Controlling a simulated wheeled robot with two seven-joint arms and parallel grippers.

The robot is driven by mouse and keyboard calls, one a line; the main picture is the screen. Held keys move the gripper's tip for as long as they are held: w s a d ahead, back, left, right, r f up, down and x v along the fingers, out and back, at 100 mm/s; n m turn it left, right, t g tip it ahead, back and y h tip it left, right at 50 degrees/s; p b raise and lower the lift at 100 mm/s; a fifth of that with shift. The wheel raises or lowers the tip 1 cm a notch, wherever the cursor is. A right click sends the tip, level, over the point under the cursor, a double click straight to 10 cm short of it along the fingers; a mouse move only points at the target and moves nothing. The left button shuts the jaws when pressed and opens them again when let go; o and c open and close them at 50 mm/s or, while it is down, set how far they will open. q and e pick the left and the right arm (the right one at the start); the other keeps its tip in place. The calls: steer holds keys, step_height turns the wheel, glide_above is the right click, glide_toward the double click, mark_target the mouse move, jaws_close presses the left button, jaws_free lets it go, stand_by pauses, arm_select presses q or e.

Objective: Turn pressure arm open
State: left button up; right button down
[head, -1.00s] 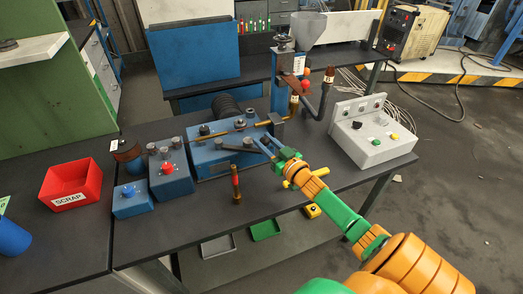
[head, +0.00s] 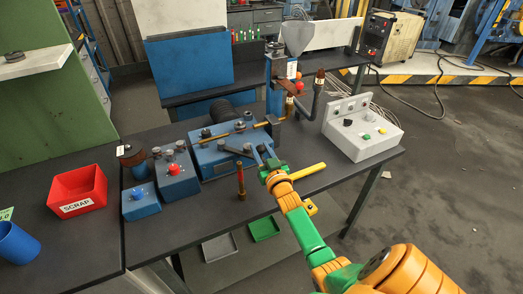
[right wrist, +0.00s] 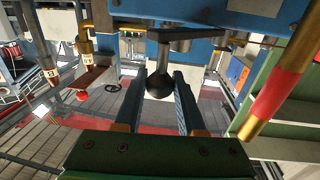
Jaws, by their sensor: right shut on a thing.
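The spiral pipe machine is a blue block (head: 213,160) on the black bench, with a black coil at its back. Its pressure arm (head: 237,150) is a short dark lever on top, pointing right toward my right gripper (head: 267,154). In the right wrist view the lever (right wrist: 185,34) runs across the top, and a black ball knob (right wrist: 160,85) hangs from it on a metal stem. The two blue fingers of my right gripper stand either side of this knob and are shut on it. In the head view the fingers hide the knob. My left gripper is out of view.
A copper-tipped rod (head: 240,182) stands upright just left of my right gripper. A grey control box (head: 362,135) is to the right. Blue button boxes (head: 175,178) and a red scrap bin (head: 78,193) are left. A funnel stand (head: 275,85) rises behind.

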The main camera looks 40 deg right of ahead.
steer(key=c, duration=0.5)
jaws_free()
steer(key=shift+w+a, duration=0.1)
steer(key=shift+w, duration=0.05)
steer(key=v, duration=0.7)
